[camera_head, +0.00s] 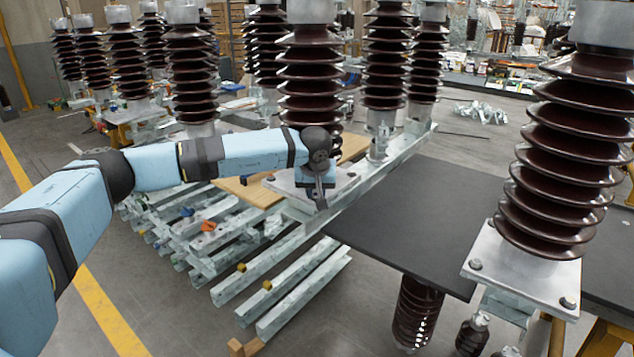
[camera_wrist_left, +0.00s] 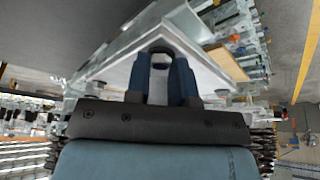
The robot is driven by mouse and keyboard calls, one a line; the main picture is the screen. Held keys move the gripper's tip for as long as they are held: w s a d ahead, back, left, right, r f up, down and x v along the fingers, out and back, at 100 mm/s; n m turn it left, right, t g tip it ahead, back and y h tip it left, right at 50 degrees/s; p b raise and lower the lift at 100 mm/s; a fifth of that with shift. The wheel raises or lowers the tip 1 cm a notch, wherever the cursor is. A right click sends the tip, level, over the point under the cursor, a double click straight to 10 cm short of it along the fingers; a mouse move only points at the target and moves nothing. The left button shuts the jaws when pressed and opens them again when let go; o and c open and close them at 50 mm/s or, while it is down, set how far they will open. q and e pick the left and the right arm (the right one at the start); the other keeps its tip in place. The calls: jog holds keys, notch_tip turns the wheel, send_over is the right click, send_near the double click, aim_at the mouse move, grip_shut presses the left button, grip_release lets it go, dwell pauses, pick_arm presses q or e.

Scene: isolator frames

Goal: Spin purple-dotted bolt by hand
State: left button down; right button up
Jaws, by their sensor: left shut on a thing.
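My left gripper (camera_head: 320,197) reaches down at the near corner of a metal base plate (camera_head: 285,187) under a brown ribbed insulator (camera_head: 308,85). In the left wrist view, the two dark fingers of this gripper (camera_wrist_left: 163,82) stand close together around a grey bolt head (camera_wrist_left: 161,60) at the plate's corner. The gripper is shut on this bolt. The fingers hide most of the bolt, and I cannot make out a purple dot on it. My right gripper is in neither view.
Stacked galvanised beams (camera_head: 235,235) lie below and left of the plate. A dark board (camera_head: 430,215) is to the right. Another brown insulator (camera_head: 565,150) stands on a bolted plate (camera_head: 520,270) at the far right. More insulators stand behind.

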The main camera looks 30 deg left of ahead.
pick_arm(q)
jog(key=shift+r+m+p, duration=0.15)
jog(key=shift+m+p, duration=0.15)
jog(key=shift+m, duration=0.2)
jog(key=shift+a+m+h, duration=0.1)
jog(key=shift+m+h, duration=0.3)
jog(key=shift+m, duration=0.1)
jog(key=m+h+p, duration=0.1)
jog(key=m, duration=0.1)
jog(key=m+p, duration=0.1)
jog(key=m, duration=0.1)
jog(key=shift+a+m+t+h, duration=0.15)
jog(key=shift+m+t+h, duration=0.15)
jog(key=shift+h, duration=0.1)
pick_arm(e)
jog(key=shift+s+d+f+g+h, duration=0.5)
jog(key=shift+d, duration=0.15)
pick_arm(q)
jog(key=shift+p, duration=0.3)
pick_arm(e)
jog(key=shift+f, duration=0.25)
pick_arm(q)
jog(key=c, duration=1)
grip_release()
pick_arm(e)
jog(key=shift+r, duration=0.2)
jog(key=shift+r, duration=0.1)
